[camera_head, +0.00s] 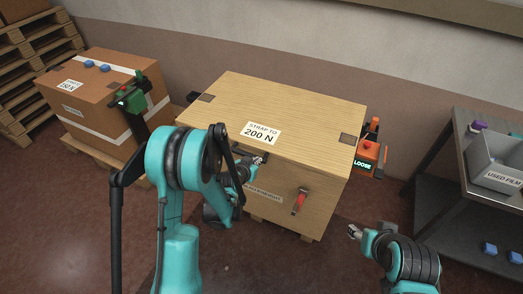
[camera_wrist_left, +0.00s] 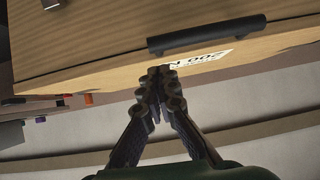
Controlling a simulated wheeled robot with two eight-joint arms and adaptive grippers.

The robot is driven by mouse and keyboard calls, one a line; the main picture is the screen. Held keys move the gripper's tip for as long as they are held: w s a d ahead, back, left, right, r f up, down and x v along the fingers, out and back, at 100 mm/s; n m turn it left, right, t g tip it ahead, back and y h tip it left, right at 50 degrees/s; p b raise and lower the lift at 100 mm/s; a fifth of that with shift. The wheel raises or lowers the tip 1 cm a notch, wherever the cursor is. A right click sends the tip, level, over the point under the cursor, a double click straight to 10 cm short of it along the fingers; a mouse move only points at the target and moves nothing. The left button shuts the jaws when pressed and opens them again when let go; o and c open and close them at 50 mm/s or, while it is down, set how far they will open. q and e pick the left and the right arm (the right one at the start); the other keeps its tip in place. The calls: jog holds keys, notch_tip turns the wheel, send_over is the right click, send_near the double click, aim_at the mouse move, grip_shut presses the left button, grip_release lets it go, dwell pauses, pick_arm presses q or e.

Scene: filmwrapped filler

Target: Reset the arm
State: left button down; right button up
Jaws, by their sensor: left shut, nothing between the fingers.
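My left arm (camera_head: 180,190) rises in the foreground of the head view and bends over toward the front of a large wooden crate. My left gripper (camera_head: 259,160) is at the crate's front top edge, near the "STRAP TO 200 N" label. In the left wrist view its fingers (camera_wrist_left: 163,75) are together with nothing between them. The wooden crate (camera_head: 290,105) stands in the middle; part of its front is hidden by my left arm. My right gripper (camera_head: 354,231) is low at the right, apart from the crate; its finger opening is too small to tell.
A red-handled lever (camera_head: 299,201) is on the crate's front. An orange device (camera_head: 369,155) reading "LOOSE" is at its right side. A black bar (camera_wrist_left: 207,34) shows near the fingertips. A strapped carton (camera_head: 90,95) stands left, a dark table (camera_head: 440,185) with a "USED FILM" bin (camera_head: 490,160) right.

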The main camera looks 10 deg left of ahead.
pick_arm(q)
jog(key=s, duration=0.1)
jog(key=s+b, duration=0.2)
jog(key=s, duration=0.1)
jog(key=shift+a+f, duration=0.3)
jog(key=shift+f, duration=0.1)
pick_arm(e)
notch_tip(320, 180, down, 4)
jog(key=shift+r, duration=0.25)
pick_arm(q)
jog(key=shift+r, duration=0.1)
jog(key=s+d+r+g, duration=0.2)
jog(key=s+r, duration=0.9)
jog(key=s+r+n+g+y, duration=0.1)
jog(key=s+r+n+g, duration=0.1)
jog(key=s, duration=1.2)
jog(key=shift+s+a+r+y, duration=0.25)
jog(key=shift+a+y, duration=0.15)
